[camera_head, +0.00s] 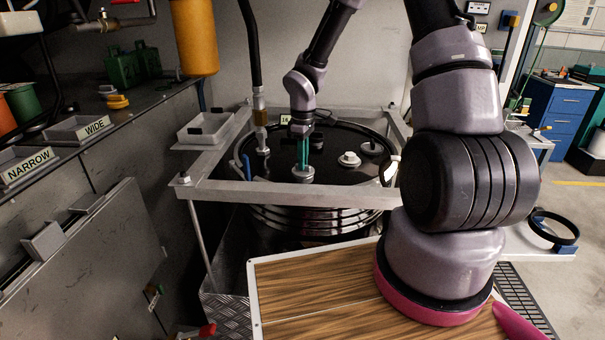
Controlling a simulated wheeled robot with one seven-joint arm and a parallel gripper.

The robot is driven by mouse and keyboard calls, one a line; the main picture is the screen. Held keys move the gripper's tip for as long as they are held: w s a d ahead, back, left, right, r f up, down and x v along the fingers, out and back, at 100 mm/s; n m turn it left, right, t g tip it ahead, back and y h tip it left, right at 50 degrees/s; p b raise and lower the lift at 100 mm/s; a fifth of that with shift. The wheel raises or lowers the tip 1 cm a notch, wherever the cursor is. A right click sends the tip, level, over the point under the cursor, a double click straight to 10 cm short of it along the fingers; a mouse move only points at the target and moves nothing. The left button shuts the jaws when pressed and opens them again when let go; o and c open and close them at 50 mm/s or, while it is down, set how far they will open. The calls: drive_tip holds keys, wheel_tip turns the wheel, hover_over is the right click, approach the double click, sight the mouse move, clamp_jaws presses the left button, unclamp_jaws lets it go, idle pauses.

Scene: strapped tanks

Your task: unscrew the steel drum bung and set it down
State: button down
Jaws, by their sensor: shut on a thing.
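The black-topped drum (330,172) stands upright inside a pale metal frame. The steel drum bung (303,175) is a round grey piece at the front of the drum's lid. My gripper (303,164) points straight down over it, with narrow teal parts reaching to its top. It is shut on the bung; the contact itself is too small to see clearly. The bung appears to be at lid level, and whether it is still threaded in cannot be told.
A white cap (349,159) and a grey fitting (372,148) sit on the lid to the right. Trays labelled NARROW (28,170) and WIDE (95,127) stand on the left bench. A wooden board (310,290) is in front.

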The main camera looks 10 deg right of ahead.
drive_tip(key=n, duration=0.4)
drive_tip(key=shift+n, duration=0.3)
drive_tip(key=c, duration=0.8)
unclamp_jaws()
drive_tip(key=shift+r, duration=1.45)
